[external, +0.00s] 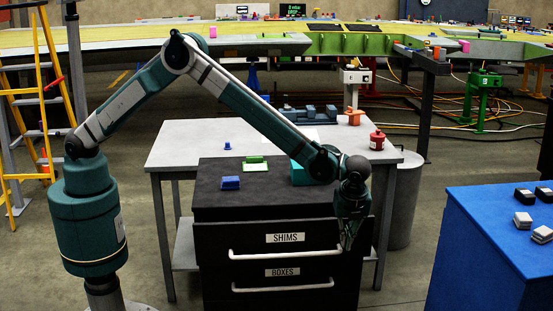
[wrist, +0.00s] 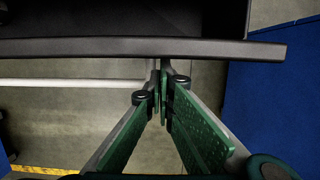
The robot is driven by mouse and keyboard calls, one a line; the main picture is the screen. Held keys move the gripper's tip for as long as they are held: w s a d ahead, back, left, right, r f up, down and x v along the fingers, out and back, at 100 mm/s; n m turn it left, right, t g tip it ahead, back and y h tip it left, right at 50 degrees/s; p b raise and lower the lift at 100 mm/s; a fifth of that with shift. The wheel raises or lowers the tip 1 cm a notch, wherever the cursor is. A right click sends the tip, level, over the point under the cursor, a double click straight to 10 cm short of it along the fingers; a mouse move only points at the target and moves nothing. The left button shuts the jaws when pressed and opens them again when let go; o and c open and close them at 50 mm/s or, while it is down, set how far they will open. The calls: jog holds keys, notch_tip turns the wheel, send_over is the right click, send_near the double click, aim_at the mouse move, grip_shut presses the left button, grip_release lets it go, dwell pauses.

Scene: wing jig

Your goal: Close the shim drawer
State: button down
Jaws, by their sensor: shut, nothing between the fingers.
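The black cabinet's upper drawer, labelled SHIMS (external: 285,238), faces the external camera. Its pale bar handle (external: 285,254) runs across the front. How far the drawer stands out is hard to tell from here. My gripper (external: 347,245) is shut and empty, pointing down at the right end of the SHIMS front. In the wrist view, my gripper's closed fingertips (wrist: 161,66) are at the near edge of a dark horizontal panel edge (wrist: 80,47). The white handle bar (wrist: 70,82) lies left of the fingers. Contact with the panel cannot be told.
A BOXES drawer (external: 283,272) is below. The cabinet top holds a blue block (external: 230,183), a green-edged item (external: 255,163) and a teal box (external: 299,174). A grey table (external: 175,148) stands behind. A blue bench (external: 470,235) is at right, with open floor between.

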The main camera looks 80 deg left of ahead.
jog(key=a, duration=0.8)
jog(key=shift+a, duration=0.5)
jog(key=shift+d, duration=0.7)
jog(key=d+r+p, duration=0.1)
jog(key=d+r, duration=0.5)
jog(key=r, duration=0.3)
jog(key=shift+r+p, duration=0.35)
jog(key=shift+r, duration=0.05)
